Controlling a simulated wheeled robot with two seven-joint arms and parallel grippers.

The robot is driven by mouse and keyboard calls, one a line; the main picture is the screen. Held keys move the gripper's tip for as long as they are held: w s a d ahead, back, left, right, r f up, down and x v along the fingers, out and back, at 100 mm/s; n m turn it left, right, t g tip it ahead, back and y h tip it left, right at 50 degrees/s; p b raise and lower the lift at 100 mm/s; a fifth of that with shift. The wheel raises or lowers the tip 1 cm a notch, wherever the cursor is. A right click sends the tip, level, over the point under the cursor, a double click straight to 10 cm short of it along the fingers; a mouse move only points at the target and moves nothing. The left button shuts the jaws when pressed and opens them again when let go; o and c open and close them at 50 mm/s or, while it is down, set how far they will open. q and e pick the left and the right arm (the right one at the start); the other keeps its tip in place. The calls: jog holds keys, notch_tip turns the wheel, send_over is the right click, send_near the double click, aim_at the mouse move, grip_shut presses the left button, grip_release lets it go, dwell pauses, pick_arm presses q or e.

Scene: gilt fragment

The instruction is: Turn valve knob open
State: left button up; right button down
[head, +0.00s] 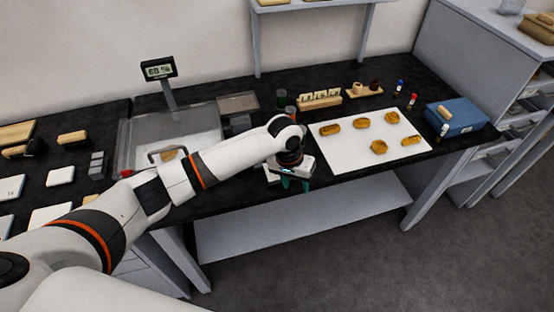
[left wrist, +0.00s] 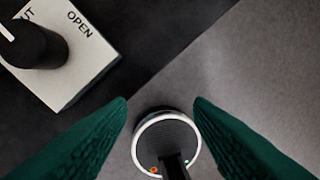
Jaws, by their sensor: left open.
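The black valve knob (left wrist: 36,46) sits on a pale plate (left wrist: 90,62) in the upper left of the left wrist view. The plate reads OPEN at its upper right; letters ending in UT show by the knob, partly cut off. A white mark on the knob lies at its left side, away from OPEN. My left gripper (left wrist: 160,100) has its green fingers apart, with nothing held between them. The knob is outside the fingers, to their upper left. In the head view the left gripper (head: 296,184) is at the bench's front edge; I cannot make out the knob there. My right gripper is out of view.
A white board (head: 345,151) with several golden pieces lies right of the gripper. A scale with a display (head: 159,69) stands at the left. A blue box (head: 463,117) sits at the far right. A grey lower shelf (head: 300,222) runs under the black bench.

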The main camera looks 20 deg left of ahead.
pick_arm(q)
jog(key=w+a+r+n+y, duration=0.1)
jog(key=w+a+r, duration=0.25)
jog(key=r, duration=0.25)
jog(key=w+a+r+n+y, duration=0.1)
jog(key=w+a+r+n, duration=0.1)
jog(key=a+r, duration=0.25)
jog(key=shift+g, duration=0.3)
jog(key=f+p, duration=0.1)
jog(key=f, duration=0.2)
jog(key=f+p, duration=0.1)
jog(key=f, duration=0.3)
jog(key=d+f+p, duration=0.1)
jog(key=f, duration=0.3)
jog(key=c, duration=1)
